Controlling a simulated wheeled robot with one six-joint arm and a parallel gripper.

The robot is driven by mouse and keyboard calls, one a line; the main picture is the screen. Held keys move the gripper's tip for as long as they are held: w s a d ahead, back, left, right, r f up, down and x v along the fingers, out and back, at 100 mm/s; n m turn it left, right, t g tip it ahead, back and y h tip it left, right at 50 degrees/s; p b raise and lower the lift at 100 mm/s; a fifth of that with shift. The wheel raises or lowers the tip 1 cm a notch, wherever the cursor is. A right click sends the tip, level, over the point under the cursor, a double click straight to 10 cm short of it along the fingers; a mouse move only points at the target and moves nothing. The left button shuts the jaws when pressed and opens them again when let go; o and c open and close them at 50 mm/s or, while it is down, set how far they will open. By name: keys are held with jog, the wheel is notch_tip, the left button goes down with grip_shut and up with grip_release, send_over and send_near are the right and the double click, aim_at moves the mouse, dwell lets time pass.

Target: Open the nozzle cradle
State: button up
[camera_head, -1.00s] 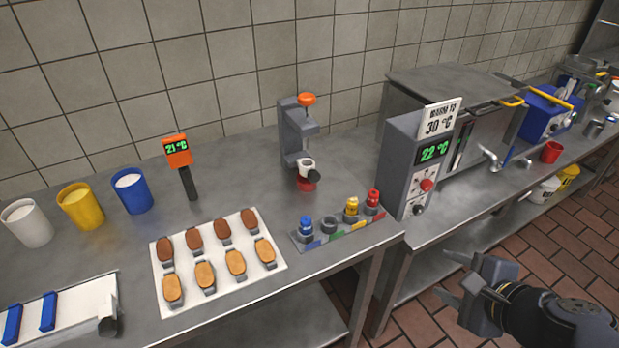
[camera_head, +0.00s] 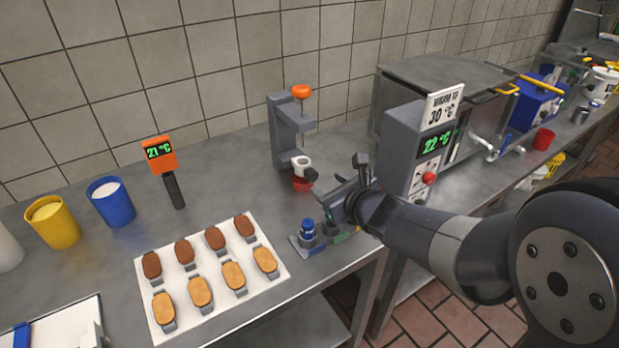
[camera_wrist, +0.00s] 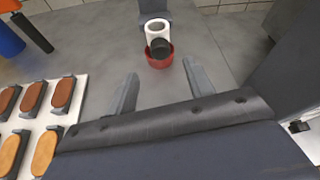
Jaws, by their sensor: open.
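A grey press stand (camera_head: 285,130) with an orange knob (camera_head: 301,91) on top stands near the wall. Low on it sits a white ring-shaped cradle (camera_head: 300,161) with a black knob (camera_head: 312,174) on its front, above a red cup (camera_head: 301,185). In the wrist view the white cradle (camera_wrist: 155,27), its black knob (camera_wrist: 160,49) and the red cup (camera_wrist: 159,63) lie straight ahead, beyond the fingertips. My gripper (camera_wrist: 161,72) is open and empty, its two fingers pointing toward the knob with a gap left. In the head view my gripper (camera_head: 331,196) is just right of the stand.
A rack with a blue-topped nozzle (camera_head: 307,229) sits below my gripper, partly hidden by my arm. A white tray of several biscuits (camera_head: 272,283) lies left. The grey control box (camera_head: 408,150) stands close on the right. An orange thermometer (camera_head: 159,152) stands left.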

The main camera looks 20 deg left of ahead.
aim_at(314, 177)
jog(key=x, duration=0.8)
grip_shut()
dwell(0.5)
jog(key=shift+d, duration=0.1)
